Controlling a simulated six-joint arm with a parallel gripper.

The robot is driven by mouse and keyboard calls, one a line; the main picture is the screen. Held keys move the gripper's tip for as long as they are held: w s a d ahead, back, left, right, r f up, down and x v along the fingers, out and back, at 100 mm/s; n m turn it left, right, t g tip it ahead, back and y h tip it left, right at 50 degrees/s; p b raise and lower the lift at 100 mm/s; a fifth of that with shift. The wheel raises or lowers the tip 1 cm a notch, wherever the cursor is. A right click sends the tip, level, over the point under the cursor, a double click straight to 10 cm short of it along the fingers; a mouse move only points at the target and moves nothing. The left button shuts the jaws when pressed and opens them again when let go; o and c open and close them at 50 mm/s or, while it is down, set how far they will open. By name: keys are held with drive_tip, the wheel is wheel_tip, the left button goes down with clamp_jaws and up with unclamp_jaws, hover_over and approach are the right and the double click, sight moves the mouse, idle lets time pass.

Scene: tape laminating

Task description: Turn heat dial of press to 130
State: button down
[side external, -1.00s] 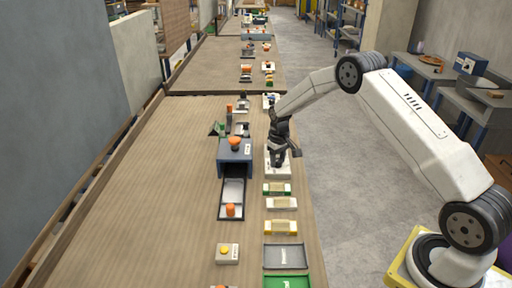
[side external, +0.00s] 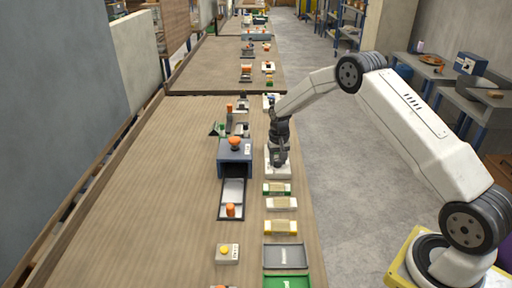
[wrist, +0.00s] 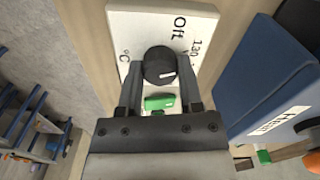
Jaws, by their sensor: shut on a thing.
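The heat dial is a round black knob (wrist: 159,62) with a short white mark, on a white panel (wrist: 190,22) printed with "OFF", "130" and "°C". In the wrist view the mark lies on the knob's lower right. My gripper (wrist: 160,76) has one finger on each side of the knob and is shut on it. In the side view my gripper (side external: 278,157) is down at the white dial box (side external: 278,172), and the knob is hidden. The blue press (side external: 234,157), with an orange knob on top, stands just left of the box.
A green piece (wrist: 158,102) shows between my fingers. A tray with an orange-handled piece (side external: 231,210) lies before the press. Several pale blocks (side external: 281,203) line the table's right edge. A yellow button box (side external: 227,254) stands nearer. The table's left side is clear.

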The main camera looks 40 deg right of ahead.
sight(278, 160)
drive_tip(key=shift+c, duration=1.3)
unclamp_jaws()
drive_tip(key=shift+r, duration=0.15)
drive_tip(key=shift+r, duration=3.8)
drive_tip(key=shift+a, duration=0.1)
